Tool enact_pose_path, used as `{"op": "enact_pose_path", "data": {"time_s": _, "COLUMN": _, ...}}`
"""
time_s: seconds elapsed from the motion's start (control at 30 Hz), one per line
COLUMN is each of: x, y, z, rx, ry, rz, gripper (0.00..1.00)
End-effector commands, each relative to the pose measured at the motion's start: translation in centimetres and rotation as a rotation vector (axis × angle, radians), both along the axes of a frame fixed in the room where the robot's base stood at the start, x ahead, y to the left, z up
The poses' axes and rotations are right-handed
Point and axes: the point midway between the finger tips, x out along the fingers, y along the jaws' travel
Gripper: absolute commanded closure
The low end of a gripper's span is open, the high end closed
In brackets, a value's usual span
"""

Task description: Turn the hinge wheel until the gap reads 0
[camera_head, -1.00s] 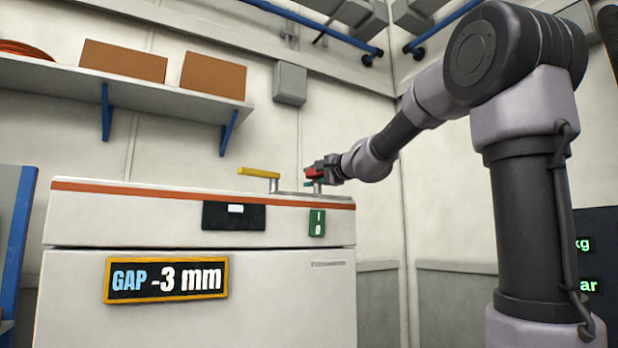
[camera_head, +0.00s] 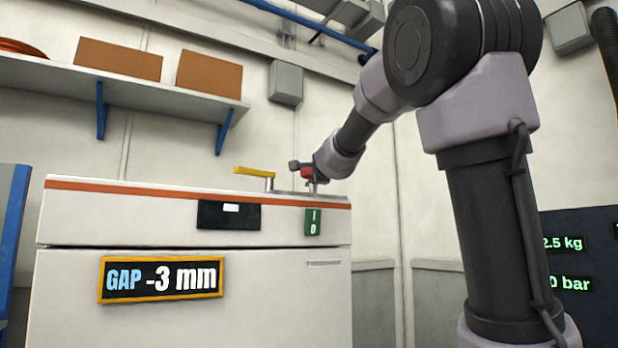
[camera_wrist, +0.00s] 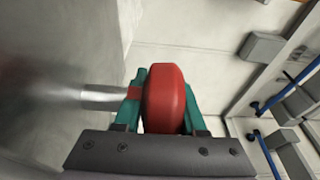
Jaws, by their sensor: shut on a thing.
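A white cabinet (camera_head: 120,225) with an orange stripe stands ahead of me. Its gap sign (camera_head: 160,279) reads "GAP -3 mm". A red rounded knob, seemingly the hinge wheel (camera_head: 307,173), sits above the right part of the cabinet top. In the wrist view the red wheel (camera_wrist: 166,98) lies between my teal fingers, with a metal shaft running left from it. My gripper (camera_wrist: 165,105) is shut on it. In the head view my gripper (camera_head: 308,170) is small, and its fingers partly hide the wheel.
A yellow lever (camera_head: 254,171) stands on the cabinet top just left of my gripper. A green I/0 switch (camera_head: 313,221) and a black panel (camera_head: 228,215) are on the cabinet front. A dark screen (camera_head: 580,265) is at right. A shelf with boxes (camera_head: 118,59) hangs at upper left.

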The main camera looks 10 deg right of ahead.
Motion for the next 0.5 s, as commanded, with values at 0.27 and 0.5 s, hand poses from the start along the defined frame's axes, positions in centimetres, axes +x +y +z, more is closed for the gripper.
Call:
{"op": "enact_pose_path", "data": {"time_s": 0.27, "x": 0.03, "y": -0.56, "z": -0.25, "rx": -0.004, "ry": 0.004, "rz": -0.106, "gripper": 1.0}}
{"op": "enact_pose_path", "data": {"time_s": 0.5, "x": -0.01, "y": -0.83, "z": -0.29, "rx": -0.005, "ry": 0.005, "rz": -0.198, "gripper": 1.0}}
